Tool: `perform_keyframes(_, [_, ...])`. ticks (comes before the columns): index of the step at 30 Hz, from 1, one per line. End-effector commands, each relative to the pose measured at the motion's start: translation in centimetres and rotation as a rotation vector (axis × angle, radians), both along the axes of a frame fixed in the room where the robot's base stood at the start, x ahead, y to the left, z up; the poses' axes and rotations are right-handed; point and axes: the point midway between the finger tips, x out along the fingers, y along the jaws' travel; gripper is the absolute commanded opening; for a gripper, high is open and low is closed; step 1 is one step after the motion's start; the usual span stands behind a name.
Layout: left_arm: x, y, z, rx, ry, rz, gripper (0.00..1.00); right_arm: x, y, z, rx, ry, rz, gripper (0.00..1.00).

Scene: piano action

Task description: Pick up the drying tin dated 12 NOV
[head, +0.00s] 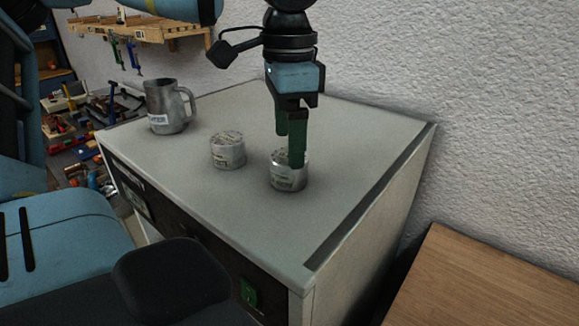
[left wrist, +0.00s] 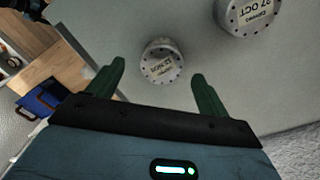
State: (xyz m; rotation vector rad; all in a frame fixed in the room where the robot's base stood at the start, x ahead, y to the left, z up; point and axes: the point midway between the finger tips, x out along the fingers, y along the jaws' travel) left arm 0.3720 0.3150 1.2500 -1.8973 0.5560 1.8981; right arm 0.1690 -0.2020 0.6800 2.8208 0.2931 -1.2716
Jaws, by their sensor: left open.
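Two round grey metal tins stand on the cabinet top. The right-hand tin (head: 289,178) is under and behind my left gripper (head: 290,150). My right gripper is not in view.
A grey metal jug (head: 168,108) with a label stands at the back left of the cabinet top (head: 235,215). A rough white wall (head: 390,55) runs close behind. A wooden surface (head: 490,285) lies at the lower right. The front of the top is clear.

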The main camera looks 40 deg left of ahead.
Motion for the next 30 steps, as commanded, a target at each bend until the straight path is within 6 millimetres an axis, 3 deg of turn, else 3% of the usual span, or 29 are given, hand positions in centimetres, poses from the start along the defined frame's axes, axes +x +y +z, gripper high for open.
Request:
perform_keyframes(5, [0.0, 0.0, -0.4, -0.001, 0.001, 0.000, 0.79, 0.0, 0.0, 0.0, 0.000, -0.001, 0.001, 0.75])
perform_keyframes(16, [0.2, 0.1, -4.9, 0.001, 0.001, 0.001, 0.79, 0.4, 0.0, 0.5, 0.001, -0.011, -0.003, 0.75])
perform_keyframes(25, [0.3, 0.1, -5.4, -0.001, -0.002, 0.001, 0.79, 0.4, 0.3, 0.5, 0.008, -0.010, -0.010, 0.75])
perform_keyframes(30, [0.3, 0.1, -5.4, -0.001, -0.001, 0.001, 0.58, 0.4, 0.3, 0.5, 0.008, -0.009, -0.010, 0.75])
